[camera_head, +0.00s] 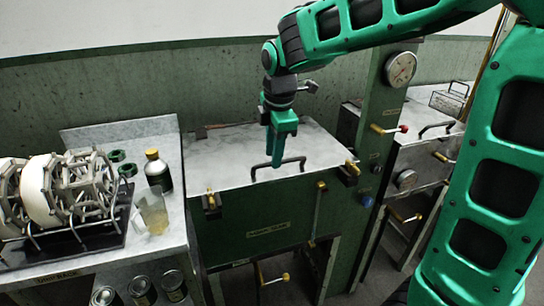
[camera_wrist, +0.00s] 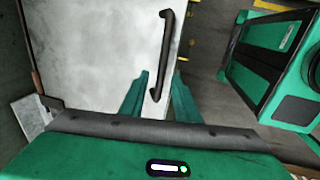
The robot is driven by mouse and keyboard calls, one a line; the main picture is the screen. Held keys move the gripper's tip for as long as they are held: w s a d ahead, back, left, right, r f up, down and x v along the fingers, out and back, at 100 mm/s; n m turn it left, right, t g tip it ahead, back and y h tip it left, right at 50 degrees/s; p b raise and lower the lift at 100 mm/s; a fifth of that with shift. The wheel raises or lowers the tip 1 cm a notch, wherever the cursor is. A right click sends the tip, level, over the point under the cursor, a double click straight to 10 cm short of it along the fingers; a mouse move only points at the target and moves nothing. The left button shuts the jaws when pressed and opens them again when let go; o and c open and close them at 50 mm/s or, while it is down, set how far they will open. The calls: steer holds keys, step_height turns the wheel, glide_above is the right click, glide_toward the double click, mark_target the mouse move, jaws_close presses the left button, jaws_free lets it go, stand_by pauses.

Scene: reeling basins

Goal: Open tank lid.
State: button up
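The tank (camera_head: 265,222) is a green cabinet with a grey metal lid (camera_head: 228,158) that lies flat and shut on top. A dark bar handle (camera_head: 278,164) stands on the lid near its front edge. My gripper (camera_head: 270,152) points down just above and behind the handle. In the wrist view the lid (camera_wrist: 105,45) fills the left half, and the handle (camera_wrist: 162,50) runs up between my two fingers (camera_wrist: 160,78). The fingers are apart, with a gap around the handle in the picture. I cannot tell whether they touch it.
Brass-coloured clamps (camera_head: 211,200) sit at the lid's front corners. A green column with a gauge (camera_head: 400,68) stands right of the tank. At left, a bench holds a reel rack (camera_head: 68,200), a dark bottle (camera_head: 157,172) and a glass jug (camera_head: 152,213).

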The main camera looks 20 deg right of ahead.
steer(key=shift+w+f, duration=0.1)
steer(key=shift+f, duration=0.6)
jaws_close()
steer(key=shift+r, duration=0.1)
